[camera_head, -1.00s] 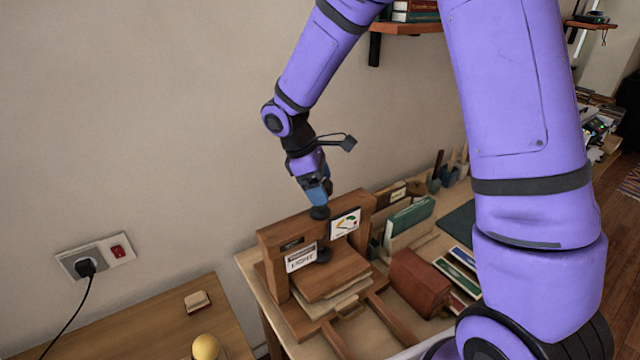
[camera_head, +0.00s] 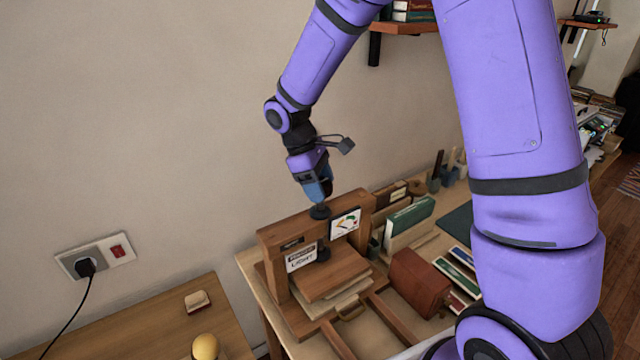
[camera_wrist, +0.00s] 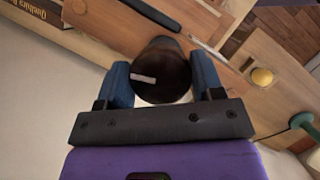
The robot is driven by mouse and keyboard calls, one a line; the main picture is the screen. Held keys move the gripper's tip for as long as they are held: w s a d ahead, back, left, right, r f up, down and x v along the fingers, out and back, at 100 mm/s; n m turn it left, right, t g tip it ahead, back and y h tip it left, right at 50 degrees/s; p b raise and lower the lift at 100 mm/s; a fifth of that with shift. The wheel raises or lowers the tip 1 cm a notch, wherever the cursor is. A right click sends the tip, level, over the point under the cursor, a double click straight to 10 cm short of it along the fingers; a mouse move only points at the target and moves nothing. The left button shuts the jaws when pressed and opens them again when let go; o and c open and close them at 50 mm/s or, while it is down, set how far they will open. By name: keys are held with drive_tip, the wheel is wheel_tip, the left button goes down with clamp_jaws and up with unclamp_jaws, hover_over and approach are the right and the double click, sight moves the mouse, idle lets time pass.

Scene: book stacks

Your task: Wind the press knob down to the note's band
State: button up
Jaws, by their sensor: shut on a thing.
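The wooden press (camera_head: 272,241) stands on the table in the head view. Its dark round knob (camera_head: 320,212) sits on top of the crossbeam. My gripper (camera_head: 321,203) points down from above and is shut on the knob. In the wrist view, the blue fingers flank the knob (camera_wrist: 163,72), which shows a pale mark on its face. A white note (camera_head: 301,257) reading "LIGHT" is on the press front, at the left. A white dial card (camera_head: 345,223) with coloured bands is at the right; its pointer is too small to read. The wooden press board (camera_head: 333,277) lies over pale sheets.
A brown book-like block (camera_head: 419,283), green books (camera_head: 409,222) and several flat items stand right of the press. A lower table (camera_head: 150,335) at left holds a yellow ball (camera_head: 205,347) and a small block (camera_head: 197,301). The wall is behind.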

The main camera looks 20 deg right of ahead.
drive_tip(key=o, duration=0.9)
drive_tip(key=shift+r, duration=0.1)
drive_tip(key=shift+v, duration=5.35)
drive_tip(key=s+d+r+m+t+y, duration=0.1)
drive_tip(key=s+d+r+m+t, duration=0.15)
drive_tip(key=s+r, duration=0.4)
drive_tip(key=s+d+r+m+t+y, duration=0.1)
drive_tip(key=s+d+r+m+t, duration=0.15)
drive_tip(key=s+d+r, duration=0.35)
drive_tip(key=s+m+t, duration=0.1)
drive_tip(key=s, duration=0.4)
drive_tip(key=s+d+m+t+y, duration=0.1)
drive_tip(key=s+m, duration=0.1)
drive_tip(key=s, duration=0.3)
drive_tip(key=s+m+t, duration=0.1)
drive_tip(key=s+m, duration=0.1)
drive_tip(key=s, duration=0.3)
drive_tip(key=shift+s+d+y, duration=0.1)
drive_tip(key=shift+d+y, duration=0.2)
drive_tip(key=shift+d, duration=0.05)
